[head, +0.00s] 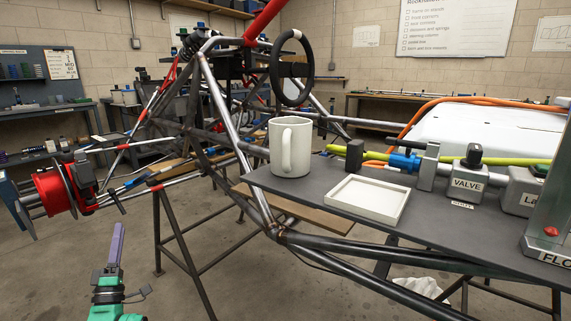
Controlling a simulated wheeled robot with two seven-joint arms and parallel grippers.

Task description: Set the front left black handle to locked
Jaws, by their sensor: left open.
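I cannot tell for sure which part is the front left black handle. A black knob (474,155) sits on top of a grey box labelled VALVE (467,184), on the dark grey board. An upright black block (354,156) stands on the same board, left of a blue fitting. Further left, a red hub assembly (52,194) with black parts sits on the chassis arms. My left gripper (116,250), green with a purple finger, points up at the bottom left. It is open, below the hub assembly and apart from everything. My right gripper is out of view.
A white mug (290,147) and a shallow white tray (367,199) stand on the dark grey board (330,230). The tube chassis (225,105) with a black steering wheel (292,68) stands behind. An orange hose (420,112) lies at right. The floor between the stands is mostly clear.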

